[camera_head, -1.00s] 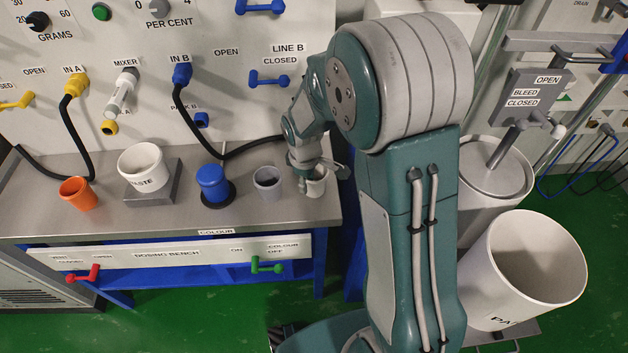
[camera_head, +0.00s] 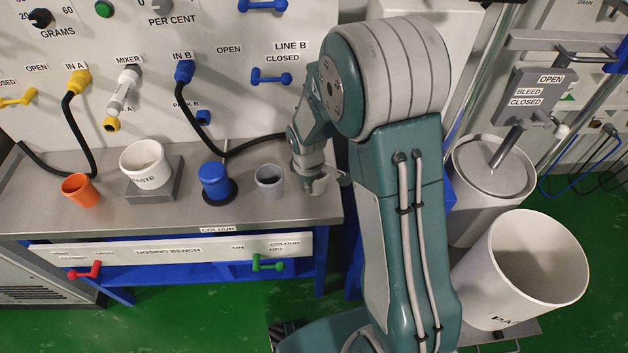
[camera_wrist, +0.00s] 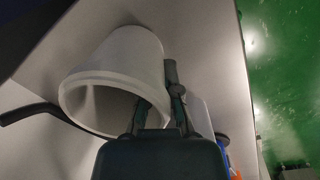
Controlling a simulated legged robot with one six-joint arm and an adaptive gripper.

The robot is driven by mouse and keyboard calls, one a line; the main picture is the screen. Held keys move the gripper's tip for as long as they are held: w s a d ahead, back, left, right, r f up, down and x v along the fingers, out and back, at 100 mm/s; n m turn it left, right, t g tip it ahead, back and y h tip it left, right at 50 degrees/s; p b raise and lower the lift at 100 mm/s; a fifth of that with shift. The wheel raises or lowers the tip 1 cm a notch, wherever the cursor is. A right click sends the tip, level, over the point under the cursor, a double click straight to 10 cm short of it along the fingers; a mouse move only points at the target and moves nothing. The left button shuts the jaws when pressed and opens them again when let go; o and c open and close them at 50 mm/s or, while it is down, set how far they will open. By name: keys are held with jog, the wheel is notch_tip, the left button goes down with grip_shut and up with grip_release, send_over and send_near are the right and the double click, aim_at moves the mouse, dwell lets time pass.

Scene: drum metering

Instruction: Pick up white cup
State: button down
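The white cup (camera_wrist: 120,55) fills the left middle of the wrist view, its open mouth turned toward the camera. In the head view the white cup (camera_head: 318,187) is mostly hidden under my gripper (camera_head: 312,180), at the right end of the bench top. In the wrist view my gripper (camera_wrist: 160,92) straddles the cup's wall, one finger inside the mouth and one against the outside. It looks shut on that wall. I cannot tell whether the cup's base touches the bench.
A grey cup (camera_head: 269,181) stands close left of my gripper. A large white bin (camera_head: 500,285) stands at right.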

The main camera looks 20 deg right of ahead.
notch_tip(320, 180, up, 4)
jog(key=shift+s+f, duration=0.15)
jog(key=shift+f, duration=0.05)
jog(key=s+d+r, duration=0.1)
jog(key=s+r, duration=0.8)
jog(key=s, duration=0.4)
jog(key=shift+s+d+r, duration=0.2)
jog(key=shift+s+r, duration=0.05)
jog(key=shift+s, duration=0.1)
